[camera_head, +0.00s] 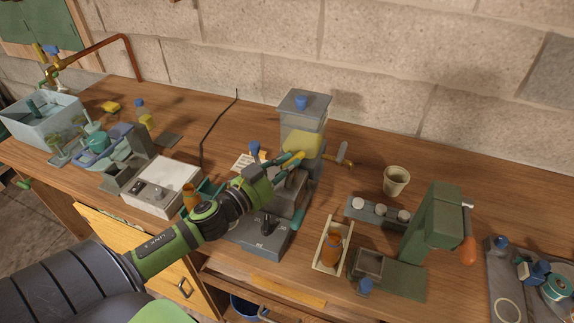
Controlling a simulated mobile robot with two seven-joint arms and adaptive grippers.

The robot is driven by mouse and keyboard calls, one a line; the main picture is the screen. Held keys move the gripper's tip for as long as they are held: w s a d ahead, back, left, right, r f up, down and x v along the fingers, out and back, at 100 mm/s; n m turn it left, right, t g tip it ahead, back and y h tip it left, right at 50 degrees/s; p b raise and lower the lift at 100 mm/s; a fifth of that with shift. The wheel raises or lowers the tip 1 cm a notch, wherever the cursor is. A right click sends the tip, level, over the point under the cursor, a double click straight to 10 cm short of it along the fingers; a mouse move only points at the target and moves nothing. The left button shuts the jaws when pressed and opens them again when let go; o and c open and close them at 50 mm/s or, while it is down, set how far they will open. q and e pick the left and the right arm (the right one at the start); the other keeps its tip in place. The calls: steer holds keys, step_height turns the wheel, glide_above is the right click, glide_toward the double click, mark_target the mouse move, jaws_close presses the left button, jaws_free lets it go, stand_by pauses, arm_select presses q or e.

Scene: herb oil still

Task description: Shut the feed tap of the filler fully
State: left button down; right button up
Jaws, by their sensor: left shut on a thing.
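The filler (303,107) is a tall grey machine at mid-table, with a clear-sided tank, a blue knob on its lid and yellow contents low in the tank. My left gripper (297,157) reaches in from the lower left to the front of the filler, just below the tank. Its jaws are shut on a small part there, which looks like the feed tap. The fingers hide most of that part, so I cannot tell how far it is turned. A brass-coloured bar with a grey end (343,156) sticks out to the filler's right. My right gripper is not in view.
A white scale (161,187) stands to the left. A narrow tray (320,262) with an amber bottle (331,250) lies in front right. A green press (433,226) with an orange-handled lever and a beige cup (396,181) stand right. Bare table lies behind the cup.

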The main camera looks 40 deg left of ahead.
arm_select(q)
steer(key=c, duration=1.2)
jaws_free()
steer(key=s+a, duration=0.2)
steer(key=s, duration=0.9)
steer(key=shift+s, duration=0.4)
